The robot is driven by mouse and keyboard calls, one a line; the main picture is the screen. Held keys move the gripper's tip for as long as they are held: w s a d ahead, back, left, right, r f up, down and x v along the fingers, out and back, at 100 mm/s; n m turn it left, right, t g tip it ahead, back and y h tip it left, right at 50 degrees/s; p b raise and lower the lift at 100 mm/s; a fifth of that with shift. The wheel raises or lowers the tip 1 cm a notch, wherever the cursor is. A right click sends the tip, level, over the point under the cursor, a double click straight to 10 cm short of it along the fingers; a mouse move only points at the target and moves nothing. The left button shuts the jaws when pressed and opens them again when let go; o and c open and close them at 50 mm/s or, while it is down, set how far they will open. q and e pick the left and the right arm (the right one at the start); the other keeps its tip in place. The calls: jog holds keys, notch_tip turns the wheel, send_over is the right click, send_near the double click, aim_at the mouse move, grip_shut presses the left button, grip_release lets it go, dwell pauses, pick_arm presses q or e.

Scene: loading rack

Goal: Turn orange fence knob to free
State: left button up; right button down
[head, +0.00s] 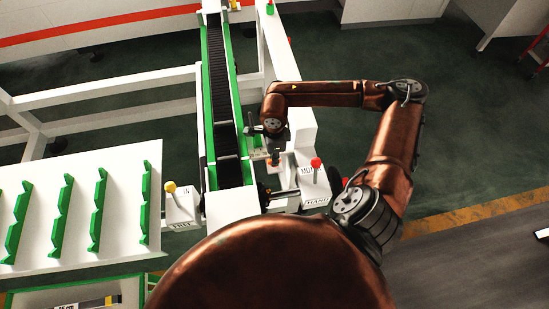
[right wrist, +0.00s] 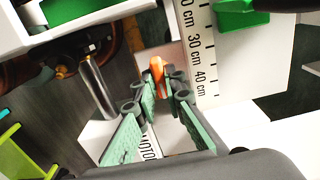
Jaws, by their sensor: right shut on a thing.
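The orange fence knob (right wrist: 157,70) stands upright between the fingertips of my right gripper (right wrist: 160,92) in the right wrist view. The green-padded fingers are on either side of it and closed on it. In the head view my right gripper (head: 274,146) points down beside the conveyor's right side, and the knob there is small and mostly hidden. The knob's exact turn angle cannot be read. My left gripper is not in view.
A white scale with cm marks (right wrist: 200,50) lies beside the knob. A red-knobbed lever (head: 316,163) and a yellow-knobbed lever (head: 170,187) stand near the conveyor's end. The dark conveyor belt (head: 219,90) runs left of my gripper. A white rack with green toothed strips (head: 68,205) is at left.

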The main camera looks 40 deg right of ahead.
jog(key=c, duration=2)
grip_release()
notch_tip(320, 180, up, 12)
jog(key=shift+r, duration=0.1)
